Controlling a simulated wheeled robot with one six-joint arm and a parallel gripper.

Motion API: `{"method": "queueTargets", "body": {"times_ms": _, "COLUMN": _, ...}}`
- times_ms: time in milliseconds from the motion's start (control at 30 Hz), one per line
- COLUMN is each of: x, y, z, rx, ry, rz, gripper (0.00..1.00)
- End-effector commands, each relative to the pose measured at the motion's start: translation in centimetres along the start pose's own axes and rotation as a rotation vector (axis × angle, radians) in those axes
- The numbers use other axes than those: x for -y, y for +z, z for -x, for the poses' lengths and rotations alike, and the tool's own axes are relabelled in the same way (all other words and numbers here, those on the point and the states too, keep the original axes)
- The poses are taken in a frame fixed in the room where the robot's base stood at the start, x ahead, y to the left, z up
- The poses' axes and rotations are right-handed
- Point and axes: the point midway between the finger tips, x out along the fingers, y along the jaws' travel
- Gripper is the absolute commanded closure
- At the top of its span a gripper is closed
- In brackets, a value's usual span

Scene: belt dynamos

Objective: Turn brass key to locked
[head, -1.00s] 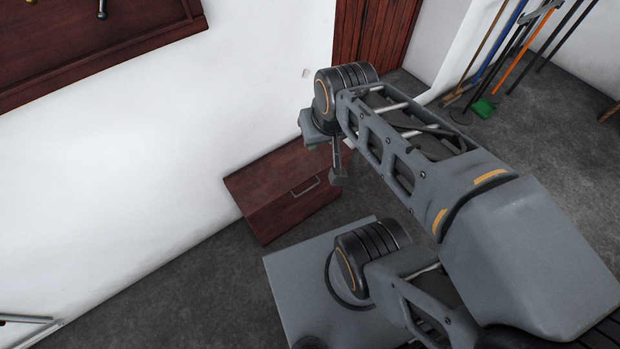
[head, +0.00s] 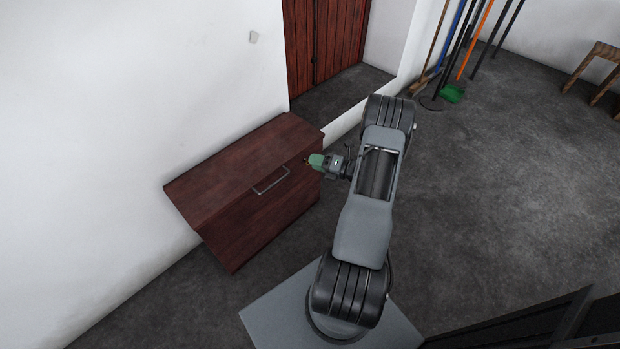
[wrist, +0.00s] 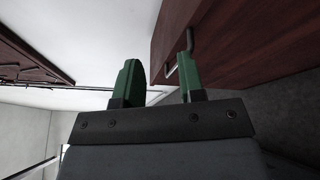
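A dark red wooden chest (head: 225,185) with a metal bar handle (head: 270,181) stands against the white wall. My gripper (head: 311,160) is near the right end of its front. A tiny brass-coloured spot (head: 306,161) shows at the fingertips; it may be the brass key, but it is too small to tell. In the wrist view my gripper's green fingers (wrist: 160,78) are apart with nothing seen between them. The chest (wrist: 245,35) and its handle (wrist: 189,45) lie beyond the right finger. No key can be made out in the wrist view.
Brooms and poles (head: 470,45) lean by the wall at the back right, near a wooden stool (head: 600,65). A dark red door (head: 325,40) is behind the chest. Open grey floor (head: 480,180) lies to the right.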

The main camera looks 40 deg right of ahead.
Motion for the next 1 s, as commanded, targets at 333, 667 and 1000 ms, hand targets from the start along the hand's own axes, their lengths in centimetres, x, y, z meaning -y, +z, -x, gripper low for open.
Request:
{"method": "queueTargets", "body": {"times_ms": 333, "x": 13.2, "y": -1.6, "z": 5.0, "rx": 0.366, "ry": 0.01, "rz": -0.386, "gripper": 0.64}}
{"method": "queueTargets", "body": {"times_ms": 667, "x": 14.3, "y": 0.0, "z": 1.1, "rx": 0.39, "ry": 0.015, "rz": -0.41, "gripper": 0.64}}
{"method": "queueTargets", "body": {"times_ms": 1000, "x": 14.7, "y": 2.3, "z": -4.5, "rx": 0.391, "ry": 0.013, "rz": -0.41, "gripper": 0.64}}
